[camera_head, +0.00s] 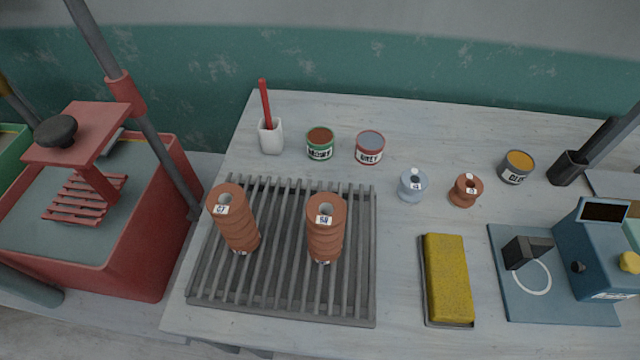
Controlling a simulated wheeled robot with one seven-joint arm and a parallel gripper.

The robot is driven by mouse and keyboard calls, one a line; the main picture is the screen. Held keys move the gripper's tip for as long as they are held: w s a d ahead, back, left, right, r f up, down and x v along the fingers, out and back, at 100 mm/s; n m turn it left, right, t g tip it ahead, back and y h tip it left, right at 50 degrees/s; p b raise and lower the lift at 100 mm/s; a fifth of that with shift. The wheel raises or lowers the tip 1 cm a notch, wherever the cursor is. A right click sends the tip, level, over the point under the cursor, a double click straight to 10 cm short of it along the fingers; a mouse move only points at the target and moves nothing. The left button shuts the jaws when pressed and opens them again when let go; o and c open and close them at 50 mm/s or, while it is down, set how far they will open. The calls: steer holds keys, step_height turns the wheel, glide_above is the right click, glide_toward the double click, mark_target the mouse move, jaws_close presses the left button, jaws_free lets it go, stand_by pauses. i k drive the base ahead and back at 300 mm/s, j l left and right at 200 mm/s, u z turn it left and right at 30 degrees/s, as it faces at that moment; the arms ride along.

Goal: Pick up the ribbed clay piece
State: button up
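Two terracotta-brown clay pieces stand on a grey slatted rack (282,313) on the table. Both are hollow cylinders with a small white label near the top. The left clay piece (237,228) shows rings around its body. The right clay piece (325,242) also shows rings, which look more strongly bulged. They stand apart with bare slats between them. The label writing is too small to read surely. My gripper does not show in this view.
Behind the rack stand a white cup (271,138) with a red stick, a green tin (320,148) and a red tin (369,150). A red machine (140,255) stands left.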

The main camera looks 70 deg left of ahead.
mark_target(236, 221)
steer(key=u, duration=1.75)
